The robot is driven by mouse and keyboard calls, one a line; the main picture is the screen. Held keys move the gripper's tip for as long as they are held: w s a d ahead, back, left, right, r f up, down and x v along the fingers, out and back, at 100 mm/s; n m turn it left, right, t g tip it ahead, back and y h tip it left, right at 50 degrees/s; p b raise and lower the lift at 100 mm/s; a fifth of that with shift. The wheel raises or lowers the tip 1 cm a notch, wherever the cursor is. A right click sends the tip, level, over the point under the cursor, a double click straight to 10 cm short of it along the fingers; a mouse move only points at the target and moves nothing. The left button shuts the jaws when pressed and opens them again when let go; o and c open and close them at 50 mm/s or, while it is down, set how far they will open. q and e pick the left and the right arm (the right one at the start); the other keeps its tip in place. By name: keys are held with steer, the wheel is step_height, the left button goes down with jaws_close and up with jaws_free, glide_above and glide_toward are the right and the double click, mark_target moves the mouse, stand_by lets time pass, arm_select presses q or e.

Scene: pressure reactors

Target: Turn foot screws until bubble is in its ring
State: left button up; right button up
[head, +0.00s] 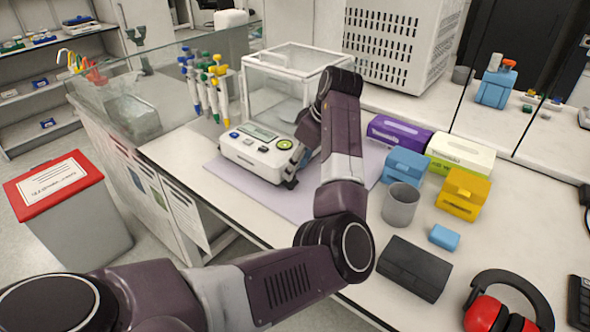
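A white analytical balance (250,155) with a clear draft shield (285,85) stands on a pale mat on the bench. Its front has a display (260,132) and coloured buttons. A round green-yellow spot (284,144), which looks like the bubble level, sits at the right of its front panel; the bubble in it is too small to make out. My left gripper (291,176) points down at the balance's front right corner, by the foot there. Its fingertips are small and partly merged with the dark foot, so contact and opening are unclear. My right gripper is out of view.
Pipettes on a stand (207,85) are left of the balance. Right of it are glove boxes (398,133), a grey cup (400,205), a yellow box (463,193), a dark case (413,268) and red ear muffs (487,313). A red-lidded bin (55,187) stands on the floor.

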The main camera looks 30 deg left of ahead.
arm_select(q)
steer(key=x, duration=0.2)
steer(key=shift+w+a+f, duration=0.1)
steer(key=shift+a+f, duration=0.05)
steer(key=shift+f, duration=0.05)
steer(key=shift+a+f, duration=0.1)
steer(key=shift+f, duration=0.35)
steer(key=c, duration=0.6)
jaws_close()
steer(key=m+p, duration=0.1)
steer(key=p, duration=0.1)
steer(key=m+p, duration=0.1)
steer(key=p, duration=0.1)
steer(key=shift+r+t, duration=0.35)
steer(key=shift+t, duration=0.05)
steer(key=shift+f+m+p, duration=0.2)
steer(key=shift+m+p, duration=0.2)
steer(key=shift+p, duration=0.35)
steer(key=shift+f, duration=0.1)
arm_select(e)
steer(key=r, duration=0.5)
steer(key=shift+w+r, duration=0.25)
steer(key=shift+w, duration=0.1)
